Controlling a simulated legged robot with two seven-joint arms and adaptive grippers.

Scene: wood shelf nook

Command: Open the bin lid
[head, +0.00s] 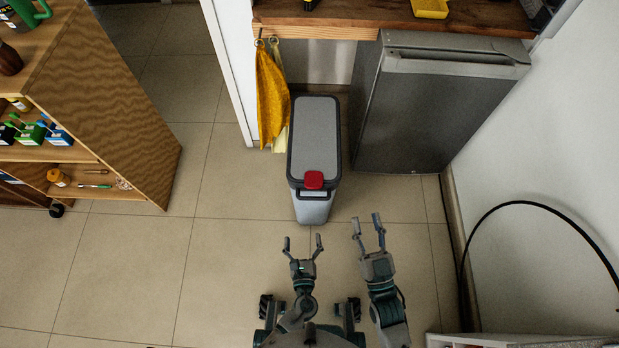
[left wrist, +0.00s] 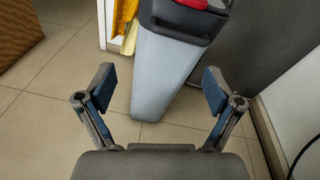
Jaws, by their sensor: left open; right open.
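The bin (head: 315,208) stands upright on the tiled floor in the head view, a tall light-grey body with a dark rim. Its grey lid (head: 316,130) lies flat and closed. A red pedal-like tab (head: 314,180) sits at the lid's near edge, above a dark handle. The left wrist view shows the bin's body (left wrist: 164,75) ahead between the fingers, with the red tab cut off at the top. My left gripper (head: 303,244) is open and empty, in front of the bin and apart from it. My right gripper (head: 369,226) is open and empty, to the right of the bin's front.
A small grey fridge (head: 430,120) stands right of the bin under a wooden counter (head: 365,14). Yellow cloths (head: 271,95) hang at the bin's left. A wooden shelf unit (head: 115,110) stands at the left. A black cable (head: 540,206) loops at the right wall. Floor at left is clear.

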